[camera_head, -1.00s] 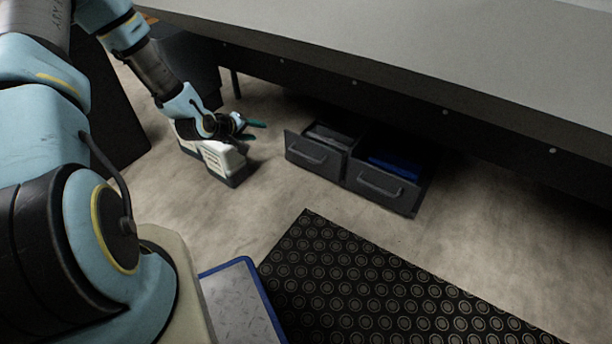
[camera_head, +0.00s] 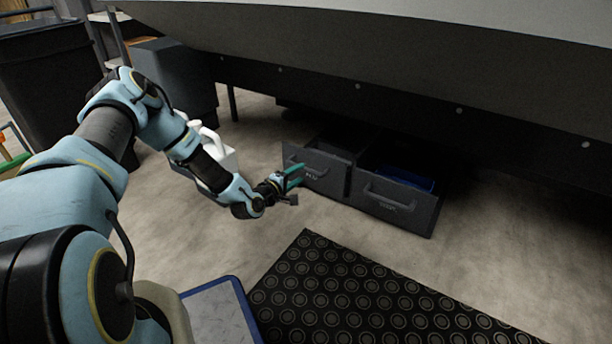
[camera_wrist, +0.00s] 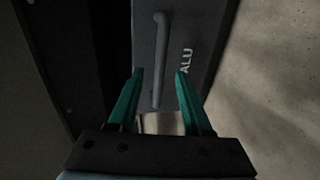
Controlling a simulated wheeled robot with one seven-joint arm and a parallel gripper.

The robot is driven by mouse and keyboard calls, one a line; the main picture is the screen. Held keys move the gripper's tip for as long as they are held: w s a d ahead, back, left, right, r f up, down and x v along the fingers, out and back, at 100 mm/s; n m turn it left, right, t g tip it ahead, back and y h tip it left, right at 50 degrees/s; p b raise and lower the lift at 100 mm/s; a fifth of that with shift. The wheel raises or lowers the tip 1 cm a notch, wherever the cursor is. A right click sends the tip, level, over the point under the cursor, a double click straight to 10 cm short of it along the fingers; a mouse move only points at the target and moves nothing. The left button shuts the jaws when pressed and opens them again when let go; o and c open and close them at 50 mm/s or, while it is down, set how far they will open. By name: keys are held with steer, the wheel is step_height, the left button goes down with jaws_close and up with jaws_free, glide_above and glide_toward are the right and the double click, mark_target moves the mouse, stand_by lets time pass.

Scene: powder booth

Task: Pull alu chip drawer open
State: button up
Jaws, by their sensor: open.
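The alu chip drawer (camera_head: 327,172) is the left of two dark grey drawers under the bench. In the wrist view its front (camera_wrist: 203,42) carries the label "ALU" and a grey bar handle (camera_wrist: 160,60). My gripper (camera_head: 298,176) is open, with green fingers in front of the drawer's left part. In the wrist view the two fingertips of my gripper (camera_wrist: 160,73) appear on either side of the handle's line. I cannot tell whether they touch it. Nothing is seen held.
The right drawer (camera_head: 400,204) holds something blue (camera_head: 402,177). A white container (camera_head: 212,150) stands behind my forearm. The bench (camera_head: 420,50) overhangs the drawers. A black rubber mat (camera_head: 350,300) lies in front, with bare floor between.

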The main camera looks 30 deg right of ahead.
mark_target(306, 168)
steer(key=shift+b+x, duration=0.95)
steer(key=shift+x, duration=1.7)
jaws_close()
